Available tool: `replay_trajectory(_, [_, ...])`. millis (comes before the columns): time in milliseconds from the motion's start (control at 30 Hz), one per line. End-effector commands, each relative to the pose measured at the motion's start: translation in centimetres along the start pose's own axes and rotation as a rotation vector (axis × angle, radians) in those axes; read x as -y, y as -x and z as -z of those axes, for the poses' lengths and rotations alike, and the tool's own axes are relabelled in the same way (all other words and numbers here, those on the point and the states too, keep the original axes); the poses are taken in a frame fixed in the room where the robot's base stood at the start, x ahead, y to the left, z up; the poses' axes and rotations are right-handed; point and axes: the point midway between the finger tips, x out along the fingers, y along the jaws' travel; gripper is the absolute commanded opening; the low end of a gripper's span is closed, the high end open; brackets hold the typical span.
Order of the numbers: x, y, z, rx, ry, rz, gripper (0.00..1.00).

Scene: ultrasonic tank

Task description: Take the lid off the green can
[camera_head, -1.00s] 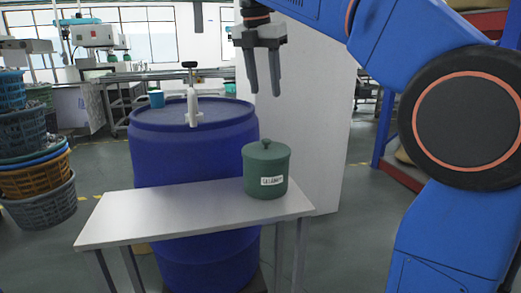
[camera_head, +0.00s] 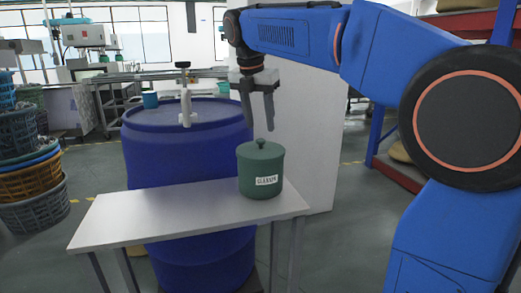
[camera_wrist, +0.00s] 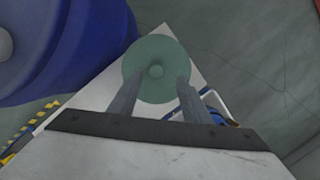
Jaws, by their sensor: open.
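The green can (camera_head: 260,180) stands upright near the right end of a small pale table. Its green lid (camera_head: 260,150) sits on top with a round knob (camera_head: 260,142) at its centre.
The pale table (camera_head: 165,213) is bare left of the can. A large blue barrel (camera_head: 180,155) with a white tap-like fitting (camera_head: 186,105) stands behind it. A white panel (camera_head: 310,140) rises behind the can. Stacked baskets (camera_head: 30,180) stand at far left.

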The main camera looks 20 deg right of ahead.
Motion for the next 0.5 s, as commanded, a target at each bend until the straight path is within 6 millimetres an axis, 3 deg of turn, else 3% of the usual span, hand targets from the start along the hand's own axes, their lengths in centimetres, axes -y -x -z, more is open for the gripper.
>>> replay_trajectory(167, [-0.1,-1.0,0.1,-0.001,0.000,0.001,0.44])
replay_trajectory(500, [-0.6,-5.1,0.4,-0.001,0.000,0.001,0.44])
